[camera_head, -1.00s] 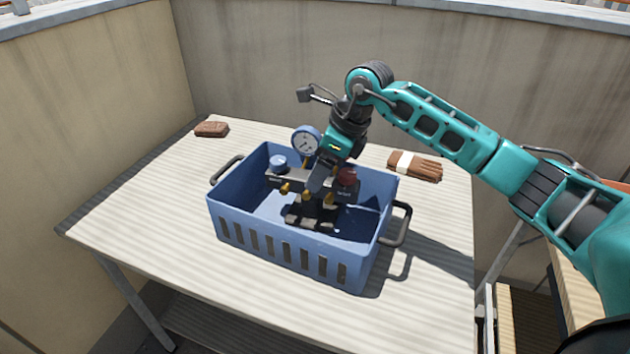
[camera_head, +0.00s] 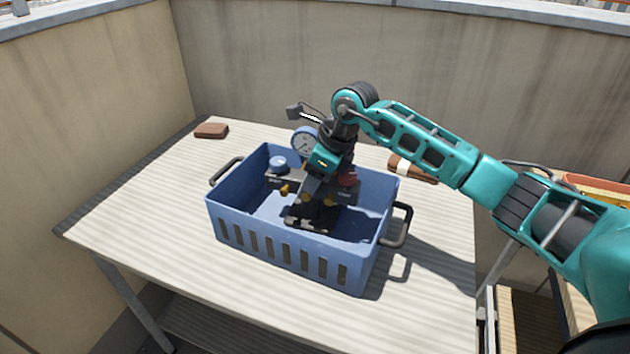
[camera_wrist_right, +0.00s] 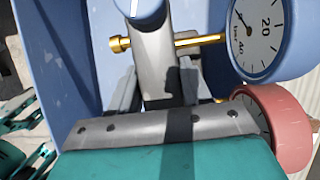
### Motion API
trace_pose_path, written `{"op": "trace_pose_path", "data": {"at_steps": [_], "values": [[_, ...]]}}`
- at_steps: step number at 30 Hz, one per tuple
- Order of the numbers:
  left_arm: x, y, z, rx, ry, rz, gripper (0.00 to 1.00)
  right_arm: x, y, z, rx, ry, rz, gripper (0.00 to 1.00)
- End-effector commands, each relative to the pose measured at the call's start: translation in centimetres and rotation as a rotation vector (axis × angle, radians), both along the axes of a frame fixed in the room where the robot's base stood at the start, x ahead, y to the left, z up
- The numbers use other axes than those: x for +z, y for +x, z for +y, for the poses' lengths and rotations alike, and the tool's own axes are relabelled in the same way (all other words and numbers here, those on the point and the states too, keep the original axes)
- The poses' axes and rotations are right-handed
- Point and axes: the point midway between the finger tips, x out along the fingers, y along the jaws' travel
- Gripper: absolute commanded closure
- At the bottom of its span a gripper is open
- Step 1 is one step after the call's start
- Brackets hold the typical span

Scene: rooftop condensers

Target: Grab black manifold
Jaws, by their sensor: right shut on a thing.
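The black manifold (camera_head: 287,184) is upright inside a blue basket (camera_head: 285,255) on the table. It has a blue-rimmed gauge (camera_head: 305,143), a blue knob (camera_head: 278,162), a red knob (camera_head: 349,179) and brass fittings. My right gripper (camera_head: 312,198) reaches down into the basket from above and is shut on the manifold; its fingertips are partly hidden. My left gripper is out of view.
The basket has slotted walls and dark side handles (camera_head: 402,226). A brown block (camera_head: 211,131) lies at the table's back left. Brown gloves (camera_head: 424,173) lie at the back right, partly behind my arm. Bare tabletop (camera_head: 140,200) is free on the left. Concrete walls stand behind.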

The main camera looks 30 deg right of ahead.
Motion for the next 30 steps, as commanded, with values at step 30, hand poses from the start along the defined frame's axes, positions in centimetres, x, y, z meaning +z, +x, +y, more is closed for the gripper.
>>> {"op": "trace_pose_path", "data": {"at_steps": [30], "values": [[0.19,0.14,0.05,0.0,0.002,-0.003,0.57,0.88,0.19,-0.02,-0.001,0.003,-0.01,1.0]]}}
